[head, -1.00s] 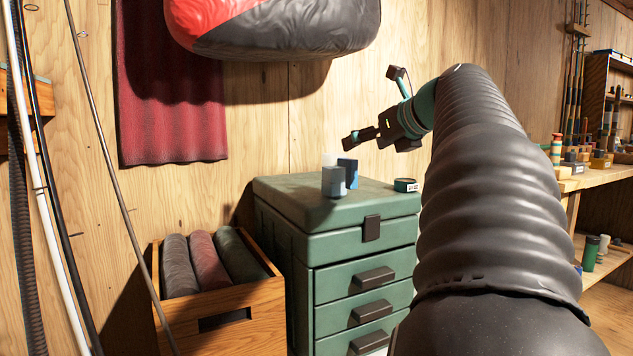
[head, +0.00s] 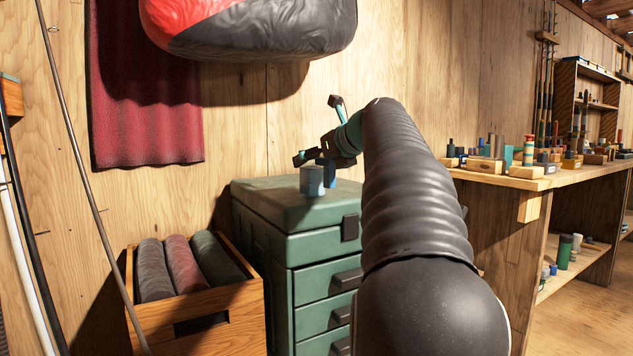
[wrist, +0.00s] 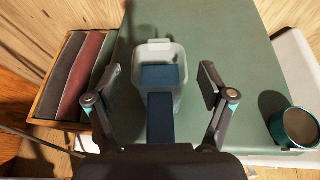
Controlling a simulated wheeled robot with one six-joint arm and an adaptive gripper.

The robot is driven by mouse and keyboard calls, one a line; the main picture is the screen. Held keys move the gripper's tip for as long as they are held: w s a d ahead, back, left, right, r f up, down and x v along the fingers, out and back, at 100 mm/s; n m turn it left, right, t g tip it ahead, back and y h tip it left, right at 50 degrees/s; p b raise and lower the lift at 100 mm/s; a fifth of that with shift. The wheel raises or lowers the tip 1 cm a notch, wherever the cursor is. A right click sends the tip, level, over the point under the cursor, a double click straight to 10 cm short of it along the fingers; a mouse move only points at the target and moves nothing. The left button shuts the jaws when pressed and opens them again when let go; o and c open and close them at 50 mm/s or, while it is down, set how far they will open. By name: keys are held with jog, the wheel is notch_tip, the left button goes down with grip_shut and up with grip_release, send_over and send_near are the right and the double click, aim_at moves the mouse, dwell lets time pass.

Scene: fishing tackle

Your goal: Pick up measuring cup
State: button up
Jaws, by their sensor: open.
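The measuring cup (head: 312,181) stands on top of the green drawer cabinet (head: 262,205), a pale blue-grey body with a dark blue part. In the wrist view the measuring cup (wrist: 178,98) has a pale squarish rim, and a dark blue strip runs from it toward my gripper. My gripper (head: 317,131) is open and empty, above the cabinet and close to the cup. In the wrist view the fingers of my gripper (wrist: 158,87) stand apart on either side of the cup's blue strip, not touching it. My gripper partly hides the cup in the head view.
A round teal tin (wrist: 297,128) lies right of my gripper on the cabinet top. A wooden crate (head: 235,315) of rolled cloths stands left of the cabinet. A red and black bag (head: 250,25) hangs above. A cluttered workbench (head: 520,180) is at right.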

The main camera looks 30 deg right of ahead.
jog(key=c, duration=1.5)
jog(key=shift+r, duration=0.15)
jog(key=shift+w+d+r+p, duration=0.5)
jog(key=shift+d+r+p, duration=1.3)
jog(key=shift+d, duration=0.05)
jog(key=shift+w+d+r+p, duration=0.45)
jog(key=shift+d+r+p, duration=1.35)
jog(key=shift+d, duration=0.1)
jog(key=shift+w+d+r+p, duration=0.5)
jog(key=shift+d+r+p, duration=1.3)
jog(key=shift+d, duration=0.05)
